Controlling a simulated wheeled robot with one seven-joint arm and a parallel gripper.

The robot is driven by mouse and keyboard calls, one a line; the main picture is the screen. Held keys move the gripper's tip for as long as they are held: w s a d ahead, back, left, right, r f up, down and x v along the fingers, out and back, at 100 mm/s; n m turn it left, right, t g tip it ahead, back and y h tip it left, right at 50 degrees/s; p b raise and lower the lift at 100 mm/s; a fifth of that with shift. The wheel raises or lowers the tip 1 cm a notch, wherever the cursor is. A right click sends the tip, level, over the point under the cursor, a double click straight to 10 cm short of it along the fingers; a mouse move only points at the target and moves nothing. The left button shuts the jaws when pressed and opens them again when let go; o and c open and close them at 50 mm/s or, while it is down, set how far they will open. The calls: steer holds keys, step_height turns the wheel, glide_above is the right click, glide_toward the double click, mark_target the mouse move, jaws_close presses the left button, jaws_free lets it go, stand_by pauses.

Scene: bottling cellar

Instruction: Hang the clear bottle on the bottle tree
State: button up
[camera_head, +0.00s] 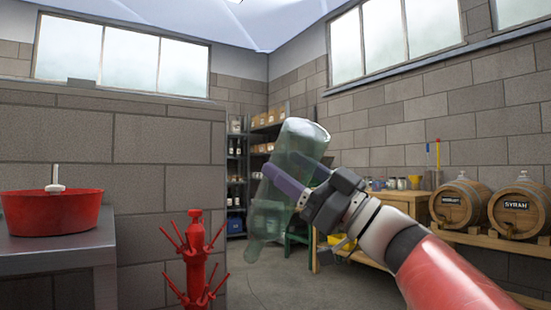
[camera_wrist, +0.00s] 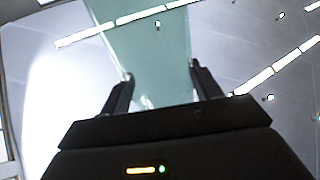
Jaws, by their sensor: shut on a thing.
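The clear bottle (camera_head: 300,137), see-through with a green tint, is held in the air in the middle of the head view. It is tilted, base up to the right and neck down to the left. My gripper (camera_head: 284,166) is shut on its body. In the wrist view the bottle (camera_wrist: 155,45) shows between the two fingers of my gripper (camera_wrist: 160,74). The red bottle tree (camera_head: 196,262), with several upward-slanting pegs, stands left of the bottle and lower. Its bottom is cut off by the frame. I see no bottle on its visible pegs.
A red basin (camera_head: 52,212) sits on a grey table (camera_head: 60,245) at the left. A block wall (camera_head: 140,170) rises behind the tree. Shelves with jars (camera_head: 237,170) stand at the back. Barrels (camera_head: 460,205) rest on a wooden stand at the right. Some floor (camera_head: 270,285) is clear.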

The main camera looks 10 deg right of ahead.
mark_target(292, 204)
steer(key=shift+f, duration=0.7)
steer(key=shift+f, duration=2)
steer(key=shift+f, duration=2)
steer(key=shift+f, duration=0.1)
steer(key=shift+f, duration=0.5)
steer(key=shift+w, duration=0.1)
